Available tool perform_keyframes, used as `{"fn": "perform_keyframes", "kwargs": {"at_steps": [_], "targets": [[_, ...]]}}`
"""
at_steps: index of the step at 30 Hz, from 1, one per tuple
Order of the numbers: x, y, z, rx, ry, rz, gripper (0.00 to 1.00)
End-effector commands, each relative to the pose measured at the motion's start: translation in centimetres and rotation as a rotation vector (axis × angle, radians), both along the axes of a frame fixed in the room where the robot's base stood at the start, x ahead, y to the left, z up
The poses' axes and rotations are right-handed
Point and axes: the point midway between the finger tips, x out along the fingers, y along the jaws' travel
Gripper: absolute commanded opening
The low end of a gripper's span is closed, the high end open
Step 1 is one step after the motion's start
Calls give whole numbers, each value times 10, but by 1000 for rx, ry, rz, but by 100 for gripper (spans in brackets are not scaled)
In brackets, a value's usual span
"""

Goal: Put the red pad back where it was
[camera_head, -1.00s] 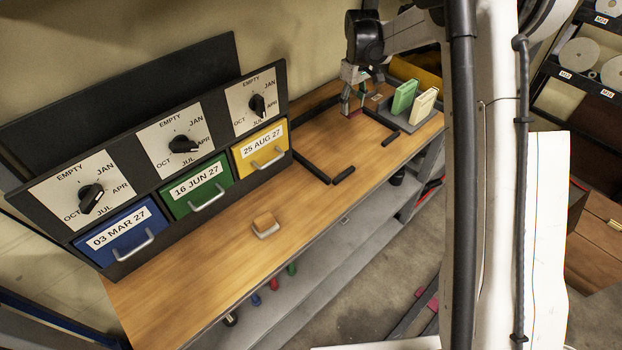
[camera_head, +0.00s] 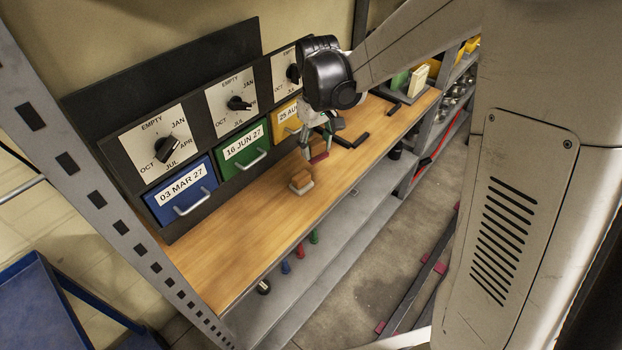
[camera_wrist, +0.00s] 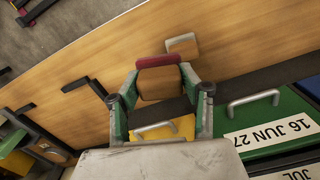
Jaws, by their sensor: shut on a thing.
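The red pad (camera_head: 319,158) is the thin red face on a wooden block, held by my gripper (camera_head: 321,137) above the bench. In the wrist view the red pad (camera_wrist: 158,61) shows along the far edge of the wooden block (camera_wrist: 160,84). My gripper (camera_wrist: 160,88) is shut on this block, with a green-sided finger on each side. A second wooden block with a pale pad (camera_head: 301,185) rests on the bench, just left of and below the held block in the head view. It also shows beyond the red pad in the wrist view (camera_wrist: 183,45).
Blue (camera_head: 181,196), green (camera_head: 246,150) and yellow (camera_head: 284,118) drawers with dials above line the bench's back. Dark corner strips (camera_head: 352,142) lie beyond my gripper. The bench's near left is clear.

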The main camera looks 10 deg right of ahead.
Motion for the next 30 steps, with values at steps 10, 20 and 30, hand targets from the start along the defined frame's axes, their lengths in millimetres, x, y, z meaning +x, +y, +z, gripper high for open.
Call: {"fn": "perform_keyframes", "kwargs": {"at_steps": [10,20,30], "targets": [[-24,23,10,0,0,238,10],[20,-16,-25,0,0,240,10],[57,-49,-55,0,0,242,10]]}}
